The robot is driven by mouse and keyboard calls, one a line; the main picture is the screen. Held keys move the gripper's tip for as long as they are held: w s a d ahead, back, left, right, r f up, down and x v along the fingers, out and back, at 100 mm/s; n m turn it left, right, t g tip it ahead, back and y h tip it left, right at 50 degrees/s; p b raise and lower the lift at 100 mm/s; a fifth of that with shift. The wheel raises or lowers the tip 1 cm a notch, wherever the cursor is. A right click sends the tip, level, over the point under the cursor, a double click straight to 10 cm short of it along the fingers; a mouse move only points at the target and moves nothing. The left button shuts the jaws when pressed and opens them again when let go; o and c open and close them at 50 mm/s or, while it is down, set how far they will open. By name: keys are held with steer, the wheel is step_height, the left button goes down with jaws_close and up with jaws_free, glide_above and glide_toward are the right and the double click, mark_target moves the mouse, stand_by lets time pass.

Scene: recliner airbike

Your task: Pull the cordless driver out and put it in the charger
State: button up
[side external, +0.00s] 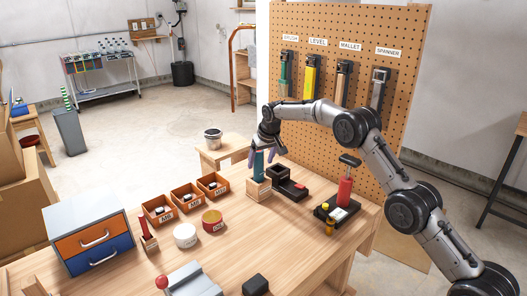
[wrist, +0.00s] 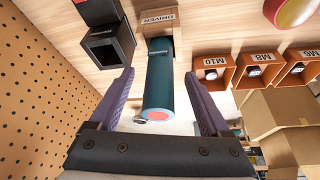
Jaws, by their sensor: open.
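The cordless driver (wrist: 160,82), a teal cylinder with a red-orange round end, stands in a wooden holder (wrist: 160,20) labelled DRIVER. In the side view the teal driver (side external: 258,166) stands upright in the wooden block (side external: 258,189). My gripper (wrist: 158,77) is open, with a purple finger on each side of the driver and gaps visible between. In the side view my gripper (side external: 266,152) is at the driver's upper part. A black unit with a square open socket, apparently the charger (wrist: 106,50), is beside the holder; it also shows in the side view (side external: 281,174).
Orange bins (side external: 186,196) labelled M6, M8 and M10 stand left of the holder. A red cylinder with a black top (side external: 344,190) stands on a black base at right. The pegboard (side external: 330,40) rises behind. Cans (side external: 213,220) and a drawer box (side external: 95,240) occupy the left.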

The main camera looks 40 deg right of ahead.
mark_target(258, 168)
steer(key=shift+x, duration=2.5)
steer(key=shift+c, duration=0.3)
jaws_close()
steer(key=shift+w+r, duration=0.1)
steer(key=shift+r, duration=0.05)
